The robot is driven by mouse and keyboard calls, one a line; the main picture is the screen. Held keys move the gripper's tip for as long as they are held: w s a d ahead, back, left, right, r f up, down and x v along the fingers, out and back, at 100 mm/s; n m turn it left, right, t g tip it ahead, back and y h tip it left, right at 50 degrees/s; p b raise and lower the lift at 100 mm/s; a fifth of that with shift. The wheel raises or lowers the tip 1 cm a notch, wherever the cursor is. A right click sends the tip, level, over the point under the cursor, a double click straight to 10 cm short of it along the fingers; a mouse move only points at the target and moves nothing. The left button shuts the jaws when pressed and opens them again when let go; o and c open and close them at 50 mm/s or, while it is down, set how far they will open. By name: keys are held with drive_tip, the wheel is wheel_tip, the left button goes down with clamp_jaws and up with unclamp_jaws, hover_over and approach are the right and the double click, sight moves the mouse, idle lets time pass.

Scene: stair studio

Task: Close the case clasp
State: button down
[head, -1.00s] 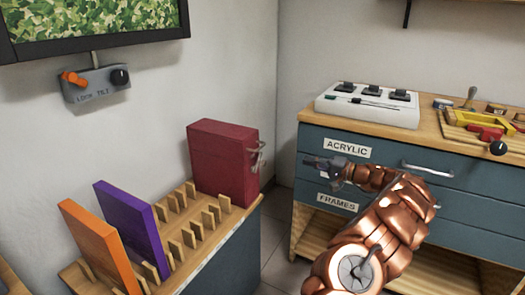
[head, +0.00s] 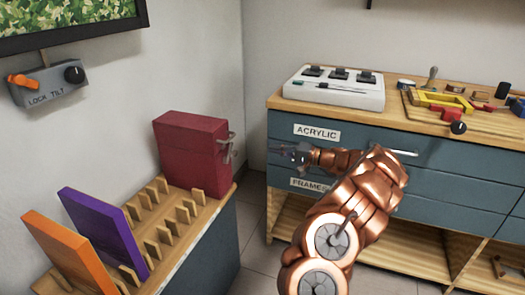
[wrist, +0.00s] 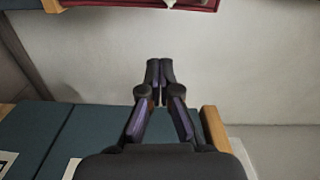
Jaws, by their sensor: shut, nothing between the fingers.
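The dark red case (head: 190,155) stands upright on the wooden slotted rack top in the head view. Its metal clasp (head: 231,147) is on its right face; whether the clasp is fastened is too small to tell. A red strip of the case (wrist: 200,3) shows at the top edge of the wrist view. My gripper (head: 277,148) is to the right of the case and apart from it, pointing left toward the clasp. In the wrist view my gripper (wrist: 160,70) has its fingertips together with nothing between them.
A purple panel (head: 103,235) and an orange panel (head: 68,255) stand in the rack (head: 208,205). A blue drawer cabinet (head: 440,175) is behind my arm, with a white switch box (head: 333,90) on top. A lock-tilt box (head: 48,83) is on the left wall.

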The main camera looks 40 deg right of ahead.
drive_tip(key=w+a+b, duration=0.2)
drive_tip(key=w+a, duration=0.4)
drive_tip(key=a, duration=0.2)
drive_tip(key=shift+w+a+f, duration=0.2)
drive_tip(key=shift+w+a, duration=0.05)
drive_tip(key=shift+a+b, duration=0.15)
drive_tip(key=shift+b, duration=0.3)
drive_tip(key=shift+r+n+b, duration=0.1)
drive_tip(key=shift+n+b, duration=0.2)
drive_tip(key=shift+b, duration=0.05)
